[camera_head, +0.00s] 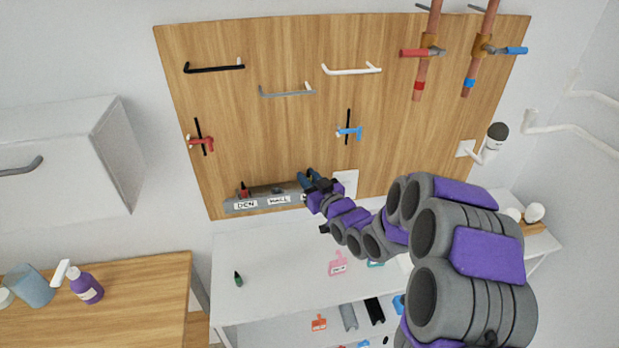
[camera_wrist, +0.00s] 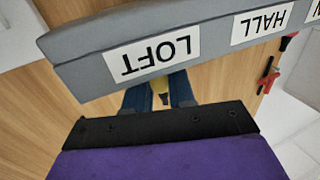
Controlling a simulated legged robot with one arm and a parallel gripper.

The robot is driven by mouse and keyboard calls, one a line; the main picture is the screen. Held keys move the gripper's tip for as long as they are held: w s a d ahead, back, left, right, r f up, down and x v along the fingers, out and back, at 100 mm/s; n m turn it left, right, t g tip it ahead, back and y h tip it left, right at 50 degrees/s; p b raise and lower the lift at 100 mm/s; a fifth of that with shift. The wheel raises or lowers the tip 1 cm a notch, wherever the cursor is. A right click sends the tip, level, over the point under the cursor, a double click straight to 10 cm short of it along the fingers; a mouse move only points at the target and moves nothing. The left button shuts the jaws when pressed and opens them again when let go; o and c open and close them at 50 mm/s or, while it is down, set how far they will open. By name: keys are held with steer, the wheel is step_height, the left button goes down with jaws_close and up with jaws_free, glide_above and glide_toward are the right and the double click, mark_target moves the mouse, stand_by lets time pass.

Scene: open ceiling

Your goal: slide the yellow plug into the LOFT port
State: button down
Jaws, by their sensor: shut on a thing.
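The grey port strip (camera_head: 232,207) lies along the foot of the wooden board, with DEN and HALL labels showing in the head view. The LOFT label (camera_wrist: 155,56) shows upside down in the wrist view; in the head view my gripper hides it. My gripper (camera_wrist: 160,95) is at the LOFT part of the strip, its blue fingers shut on the yellow plug (camera_wrist: 160,83). Only a small yellow part and a dark end of the plug show between the fingers, right at the strip's edge by the label. I cannot tell how far it is in the port.
A red and black plug (camera_head: 243,191) stands at the DEN end of the strip. A small green bottle-shaped thing (camera_head: 238,279) is on the white table (camera_head: 280,260). Handles and a blue-handled valve (camera_head: 349,131) are on the board above. The table's left part is mostly clear.

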steer(key=shift+f, duration=0.5)
steer(key=c, duration=0.9)
jaws_free()
steer(key=shift+f, duration=0.1)
steer(key=shift+o, duration=0.2)
steer(key=shift+s+a+f, duration=0.1)
steer(key=shift+s, duration=0.05)
